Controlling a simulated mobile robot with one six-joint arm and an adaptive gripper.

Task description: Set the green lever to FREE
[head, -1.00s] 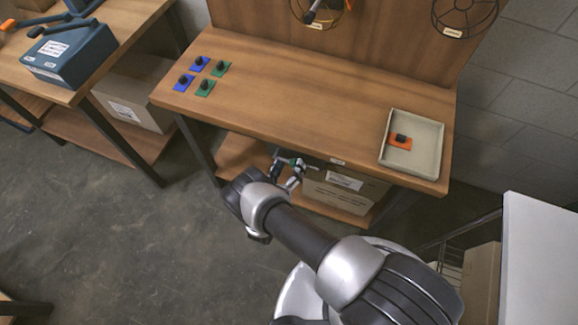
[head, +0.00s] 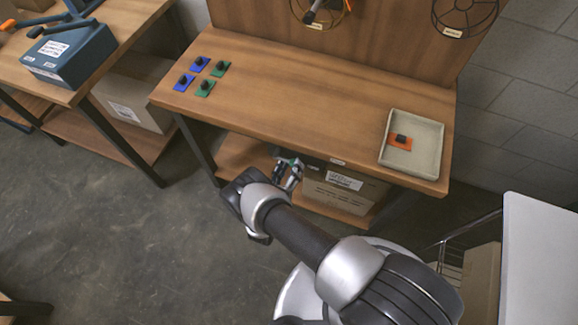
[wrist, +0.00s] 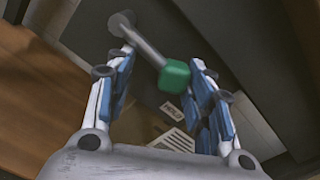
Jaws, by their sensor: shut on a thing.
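The green lever has a green block-shaped knob (wrist: 174,75) on a grey rod, which runs up and left to a round grey pivot in the wrist view. My gripper (wrist: 163,82) is shut on the lever, with the knob between the fingertips, close against the right finger. In the head view my gripper (head: 287,167) is below the front edge of the workbench, and a bit of green (head: 290,161) shows at its fingers. A small white label (wrist: 171,108) lies behind the knob; its lettering is too blurred to read surely.
The wooden workbench (head: 300,105) stands above and behind my gripper. It carries blue and green pads with black knobs, and a tray (head: 439,150) with an orange piece (head: 399,142). A cardboard box (head: 345,190) sits on the lower shelf close behind my gripper.

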